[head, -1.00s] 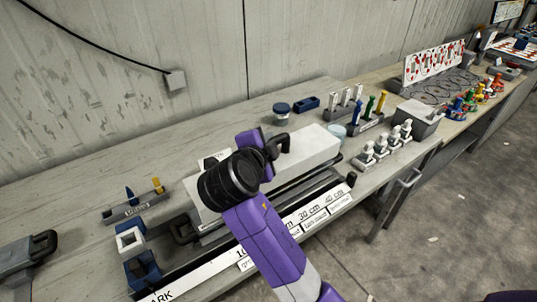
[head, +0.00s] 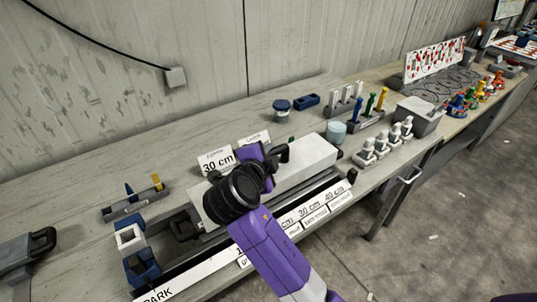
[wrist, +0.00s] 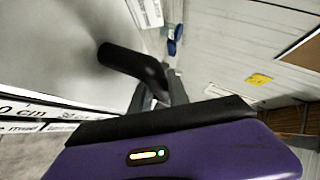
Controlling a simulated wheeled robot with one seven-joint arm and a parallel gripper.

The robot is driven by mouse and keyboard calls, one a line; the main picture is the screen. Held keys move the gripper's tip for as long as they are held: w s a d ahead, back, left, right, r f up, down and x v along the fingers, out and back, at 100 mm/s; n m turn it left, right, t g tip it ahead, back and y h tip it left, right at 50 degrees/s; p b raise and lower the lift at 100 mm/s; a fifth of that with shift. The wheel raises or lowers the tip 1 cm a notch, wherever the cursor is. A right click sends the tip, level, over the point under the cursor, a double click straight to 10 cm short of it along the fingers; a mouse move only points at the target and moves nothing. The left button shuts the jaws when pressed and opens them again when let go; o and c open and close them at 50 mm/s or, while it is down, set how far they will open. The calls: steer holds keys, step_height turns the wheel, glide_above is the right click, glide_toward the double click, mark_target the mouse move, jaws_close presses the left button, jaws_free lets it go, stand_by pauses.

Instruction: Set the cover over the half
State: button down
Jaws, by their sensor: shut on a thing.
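The cover (head: 305,168) is a long pale grey-white box with a dark handle on top. My gripper (head: 276,158) is shut on that handle, and the arm hides part of the cover's middle. In the wrist view the dark handle (wrist: 128,60) stands on the pale cover top (wrist: 60,40), between my fingers. The cover lies along a dark liner tray (head: 215,243) with a centimetre scale on its front. The half is hidden under or behind the cover. I cannot tell whether the cover touches the tray.
A card marked 30 cm (head: 217,162) stands behind the cover. A blue and white block (head: 130,238) is by the left end. A teal cup (head: 336,132) and a rack of white pieces (head: 383,143) are near the right end.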

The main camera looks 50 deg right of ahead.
steer(key=shift+f, duration=0.25)
steer(key=c, duration=1.3)
jaws_free()
steer(key=shift+o, duration=0.2)
steer(key=shift+r, duration=0.15)
